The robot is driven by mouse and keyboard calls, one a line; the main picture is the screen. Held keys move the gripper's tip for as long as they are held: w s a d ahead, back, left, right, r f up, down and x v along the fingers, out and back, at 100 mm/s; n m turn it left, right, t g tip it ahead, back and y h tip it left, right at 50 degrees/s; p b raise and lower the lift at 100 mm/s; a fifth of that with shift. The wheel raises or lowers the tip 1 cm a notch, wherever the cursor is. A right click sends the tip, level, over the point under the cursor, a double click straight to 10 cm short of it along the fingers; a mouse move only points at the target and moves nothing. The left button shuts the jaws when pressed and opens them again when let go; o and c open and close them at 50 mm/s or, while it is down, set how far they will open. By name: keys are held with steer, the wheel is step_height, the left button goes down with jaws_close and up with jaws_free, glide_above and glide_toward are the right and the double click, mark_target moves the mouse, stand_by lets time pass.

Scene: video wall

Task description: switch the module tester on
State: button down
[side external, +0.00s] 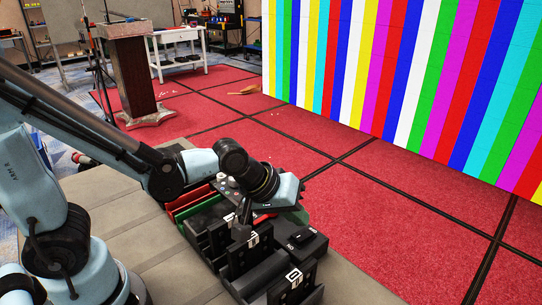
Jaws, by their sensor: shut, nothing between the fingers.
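The module tester appears to be the black box (312,243) at the right of the work area, with a small raised black part on top and white lettering that looks like ON, upside down. Whether its switch is on or off is too small to tell. My gripper (244,214) is shut and empty, reaching down to the left of that box, over the black modules. Its fingertips are small and dark against them, so I cannot tell whether they touch anything.
Black modules with white labels (294,278) stand upright in front of the box. A red bin (190,201) and a green-edged bin lie behind to the left. A grey bench (140,225) carries them. Red floor and a striped video wall (400,80) lie beyond.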

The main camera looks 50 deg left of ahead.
mark_target(297, 234)
steer(key=shift+s+f, duration=0.15)
steer(key=shift+f, duration=0.45)
steer(key=shift+f, duration=0.25)
stand_by(1.6)
steer(key=shift+f, duration=0.15)
steer(key=shift+s+f, duration=0.1)
steer(key=shift+f, duration=0.3)
stand_by(0.8)
steer(key=shift+r, duration=0.8)
steer(key=shift+r, duration=0.1)
steer(key=shift+w+r, duration=0.25)
steer(key=shift+r, duration=0.95)
steer(key=shift+w+r, duration=0.25)
steer(key=shift+r, duration=0.95)
